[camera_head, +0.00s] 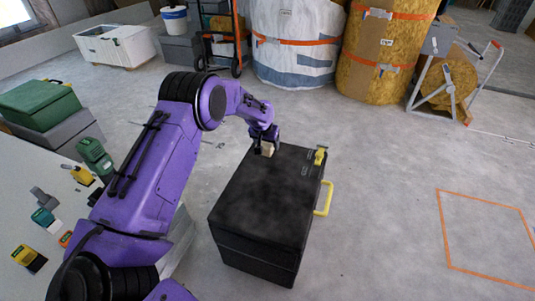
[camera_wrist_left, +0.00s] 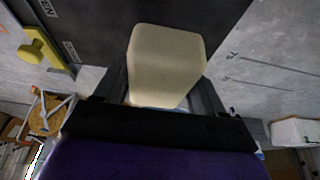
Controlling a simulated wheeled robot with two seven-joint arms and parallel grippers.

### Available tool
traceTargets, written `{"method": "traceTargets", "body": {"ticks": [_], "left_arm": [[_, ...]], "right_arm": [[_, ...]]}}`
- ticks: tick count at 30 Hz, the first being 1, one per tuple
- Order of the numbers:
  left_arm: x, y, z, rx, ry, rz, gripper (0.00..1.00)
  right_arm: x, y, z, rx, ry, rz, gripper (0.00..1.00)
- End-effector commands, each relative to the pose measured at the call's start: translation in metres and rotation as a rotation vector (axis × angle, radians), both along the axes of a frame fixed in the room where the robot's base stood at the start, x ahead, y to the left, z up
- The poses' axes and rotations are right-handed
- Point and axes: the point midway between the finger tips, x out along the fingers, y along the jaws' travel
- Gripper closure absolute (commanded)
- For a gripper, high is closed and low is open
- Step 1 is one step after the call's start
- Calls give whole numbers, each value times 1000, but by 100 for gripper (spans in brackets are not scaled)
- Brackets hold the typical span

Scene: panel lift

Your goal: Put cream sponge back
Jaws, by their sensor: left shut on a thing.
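The cream sponge (camera_head: 267,149) is a pale block at the far edge of the black box (camera_head: 262,195). My left gripper (camera_head: 265,143) is shut on it. In the left wrist view the sponge (camera_wrist_left: 166,62) fills the middle, held between the fingers (camera_wrist_left: 162,95), with the dark box top (camera_wrist_left: 90,25) behind it. I cannot tell whether the sponge touches the box. The box stands on the floor and looks closed, with a yellow handle (camera_head: 323,198) and a yellow latch (camera_head: 320,156) on its right side. My right gripper is not in view.
A pale surface at the left holds several small tools, among them a yellow-and-black one (camera_head: 28,259). Green and grey cases (camera_head: 40,108) stand behind it. Large wrapped rolls (camera_head: 297,42) stand at the back. An orange outline (camera_head: 488,240) marks clear floor at the right.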

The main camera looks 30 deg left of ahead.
Motion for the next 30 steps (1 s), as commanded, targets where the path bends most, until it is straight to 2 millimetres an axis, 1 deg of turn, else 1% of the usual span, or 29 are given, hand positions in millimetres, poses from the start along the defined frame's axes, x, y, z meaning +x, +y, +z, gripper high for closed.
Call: {"method": "traceTargets", "body": {"ticks": [1,3,8,12,13,20,25,26,27,28,30], "left_arm": [[7,4,-14,0,-1,2,54],[14,7,-20,0,-2,0,54],[21,12,-30,0,-2,0,54],[21,11,-56,-1,-1,1,54],[21,11,-58,-1,-1,1,54],[21,11,-57,0,-3,0,54],[21,11,-62,0,-3,0,54],[21,11,-61,0,-3,0,20],[21,10,-61,0,-3,0,7],[21,10,-61,0,-2,0,5],[21,10,-61,-1,-2,-2,5]], "right_arm": [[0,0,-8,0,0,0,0],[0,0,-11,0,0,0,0],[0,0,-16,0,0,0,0],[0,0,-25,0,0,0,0],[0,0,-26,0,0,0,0],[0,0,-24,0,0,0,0],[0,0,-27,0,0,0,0],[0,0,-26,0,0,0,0],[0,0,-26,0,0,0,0],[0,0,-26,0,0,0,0],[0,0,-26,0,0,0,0]]}}
